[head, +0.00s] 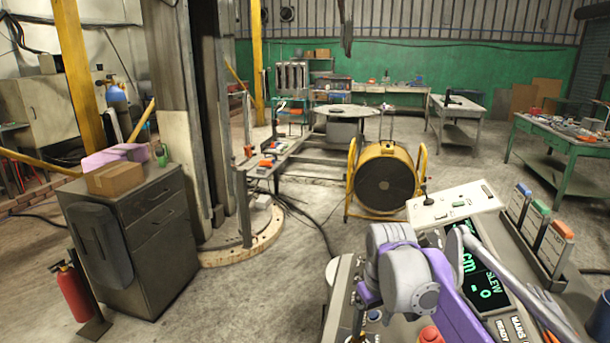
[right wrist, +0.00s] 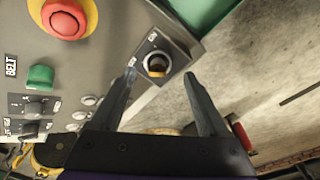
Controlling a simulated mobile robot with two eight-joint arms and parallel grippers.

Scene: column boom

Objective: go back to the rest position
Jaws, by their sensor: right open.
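My right gripper (right wrist: 160,74) is open and empty in the right wrist view. Its two dark fingers point at a control console (right wrist: 112,30), with a round knob or switch (right wrist: 157,64) on a square plate showing between the fingertips. I cannot tell how far the fingers are from it. In the head view my purple and grey right arm reaches over the console (head: 340,310) at the lower right; the fingers are mostly hidden there. My left gripper is not in view.
The console carries a red button (right wrist: 68,18), a green button (right wrist: 40,76), a lit display (head: 480,278) and a white joystick panel (head: 455,207). A grey cabinet (head: 150,235) with a cardboard box (head: 115,178) stands at left. A yellow-framed drum fan (head: 385,180) stands beyond. Floor between is mostly clear.

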